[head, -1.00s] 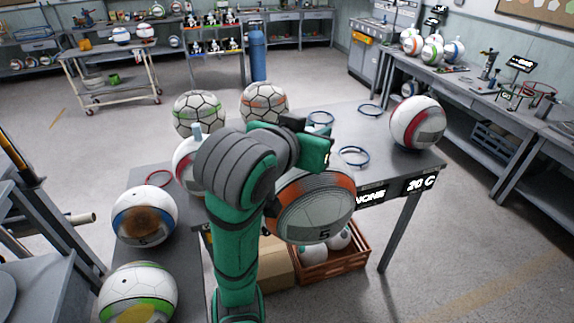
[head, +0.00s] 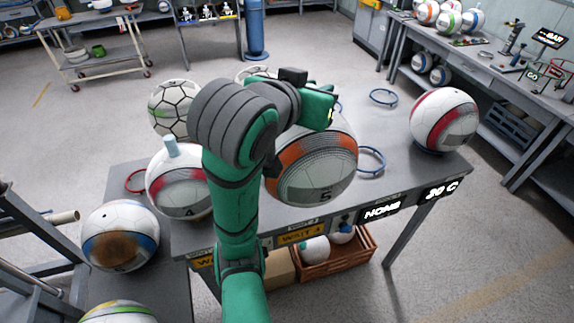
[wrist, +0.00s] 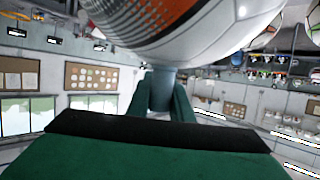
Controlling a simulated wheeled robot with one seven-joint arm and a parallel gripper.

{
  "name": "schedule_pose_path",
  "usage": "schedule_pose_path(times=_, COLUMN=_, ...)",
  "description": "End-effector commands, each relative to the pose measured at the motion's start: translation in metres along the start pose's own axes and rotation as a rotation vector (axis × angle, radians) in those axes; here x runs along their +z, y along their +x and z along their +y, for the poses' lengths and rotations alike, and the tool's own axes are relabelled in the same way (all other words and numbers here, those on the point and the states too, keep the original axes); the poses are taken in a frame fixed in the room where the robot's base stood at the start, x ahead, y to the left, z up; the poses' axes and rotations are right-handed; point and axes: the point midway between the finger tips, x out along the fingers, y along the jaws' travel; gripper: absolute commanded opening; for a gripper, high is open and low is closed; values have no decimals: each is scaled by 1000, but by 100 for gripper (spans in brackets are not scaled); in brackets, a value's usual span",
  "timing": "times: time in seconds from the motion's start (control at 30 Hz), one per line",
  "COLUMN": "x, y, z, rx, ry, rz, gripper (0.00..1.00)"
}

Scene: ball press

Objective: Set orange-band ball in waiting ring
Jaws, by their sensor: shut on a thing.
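The orange-band ball (head: 312,172), white with orange and grey patches and a "5", is over the front middle of the grey table (head: 412,172). My gripper (wrist: 160,95) is shut on the grey-blue peg (wrist: 162,88) that sticks out of this ball. In the head view my arm and the ball hide the fingers. A yellow "WAIT" label (head: 300,235) is on the table's front edge below the ball. I see no ring under the ball, and cannot tell whether the ball touches the table. Blue rings (head: 371,160) (head: 383,97) lie on the right.
A red-patched ball "4" (head: 178,188) with a light-blue peg stands close left of my arm. A red-banded ball (head: 444,120) is at the right end. A green-marked ball (head: 175,108) stands behind. A red ring (head: 136,181) lies left.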

Motion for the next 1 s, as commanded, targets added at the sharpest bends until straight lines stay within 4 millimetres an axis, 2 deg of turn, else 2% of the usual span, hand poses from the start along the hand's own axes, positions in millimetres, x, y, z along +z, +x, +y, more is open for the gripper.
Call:
schedule_pose_path(times=0.17, x=2, y=12, z=-9, rx=0, ry=-3, rz=-1, gripper=0)
schedule_pose_path(times=0.57, x=15, y=74, z=-59, rx=1, ry=-4, rz=-2, gripper=0)
schedule_pose_path(times=0.8, x=41, y=108, z=-80, rx=1, ry=-3, rz=-2, gripper=0)
schedule_pose_path(times=1.0, x=50, y=121, z=-89, rx=-1, ry=-1, rz=1, gripper=0)
